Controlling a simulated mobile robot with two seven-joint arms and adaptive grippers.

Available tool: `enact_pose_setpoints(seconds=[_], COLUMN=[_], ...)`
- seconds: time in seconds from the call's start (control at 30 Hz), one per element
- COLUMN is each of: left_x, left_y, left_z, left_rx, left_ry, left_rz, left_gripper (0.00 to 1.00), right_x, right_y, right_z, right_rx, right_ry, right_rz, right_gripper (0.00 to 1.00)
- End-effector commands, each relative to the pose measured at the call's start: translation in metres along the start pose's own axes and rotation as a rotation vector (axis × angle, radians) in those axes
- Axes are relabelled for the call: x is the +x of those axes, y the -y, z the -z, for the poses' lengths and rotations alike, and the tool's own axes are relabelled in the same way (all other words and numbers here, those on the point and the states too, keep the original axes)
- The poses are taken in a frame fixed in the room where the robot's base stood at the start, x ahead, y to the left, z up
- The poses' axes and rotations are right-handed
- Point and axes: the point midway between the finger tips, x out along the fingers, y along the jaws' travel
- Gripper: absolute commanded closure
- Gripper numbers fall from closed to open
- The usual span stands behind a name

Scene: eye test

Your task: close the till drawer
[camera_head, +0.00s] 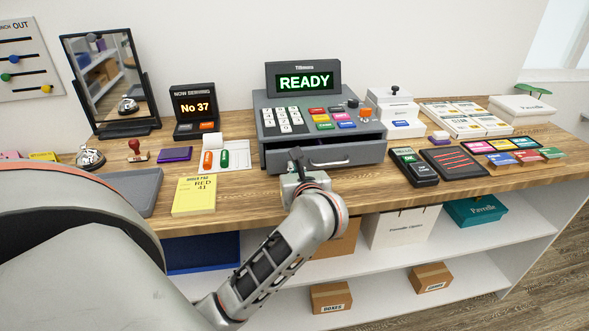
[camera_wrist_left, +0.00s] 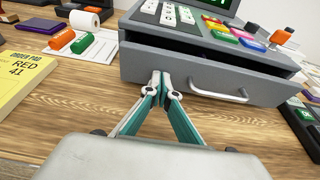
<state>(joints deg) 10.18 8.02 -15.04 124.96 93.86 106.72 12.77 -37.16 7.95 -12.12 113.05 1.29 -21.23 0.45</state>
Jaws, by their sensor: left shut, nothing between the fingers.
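The grey till (camera_head: 262,112) stands on the wooden counter with its display reading READY. Its drawer (camera_head: 350,152) sticks out a little at the front, with a dark gap above the front panel and a metal bar handle (camera_head: 330,163). In the left wrist view the drawer front (camera_wrist_left: 140,62) and its handle (camera_wrist_left: 220,95) show large. My left gripper (camera_head: 295,156) is shut and empty, in front of the drawer's left part. Its fingertips (camera_wrist_left: 161,82) overlap the front panel, left of the handle; I cannot tell whether they touch it. My right gripper is out of view.
A card terminal (camera_head: 414,168) and a dark pad (camera_head: 453,162) lie right. Shelves with boxes (camera_head: 402,226) are below the counter.

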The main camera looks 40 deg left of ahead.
Motion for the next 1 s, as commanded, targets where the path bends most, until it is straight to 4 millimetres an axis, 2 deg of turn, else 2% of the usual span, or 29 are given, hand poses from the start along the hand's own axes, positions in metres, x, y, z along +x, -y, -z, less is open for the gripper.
enact_pose_setpoints(seconds=[0.17,0.4,0.47,0.83,1.0], left_x=[0.002,0.034,0.037,0.037,0.031], left_y=[0.000,0.000,0.000,0.000,0.006], left_z=[0.000,-0.009,-0.011,-0.013,-0.012], left_rx=[0.000,0.002,0.002,0.000,-0.001], left_ry=[0.001,0.002,0.002,0.004,0.002], left_rz=[-0.001,-0.002,-0.002,-0.003,0.000], left_gripper=[1.00,1.00,1.00,1.00,1.00], right_x=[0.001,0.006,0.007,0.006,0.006], right_y=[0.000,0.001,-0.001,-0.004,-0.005], right_z=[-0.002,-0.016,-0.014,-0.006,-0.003], right_rx=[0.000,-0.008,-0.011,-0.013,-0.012], right_ry=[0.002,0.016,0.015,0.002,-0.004], right_rz=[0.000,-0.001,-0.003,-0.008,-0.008], right_gripper=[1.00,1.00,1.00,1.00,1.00])
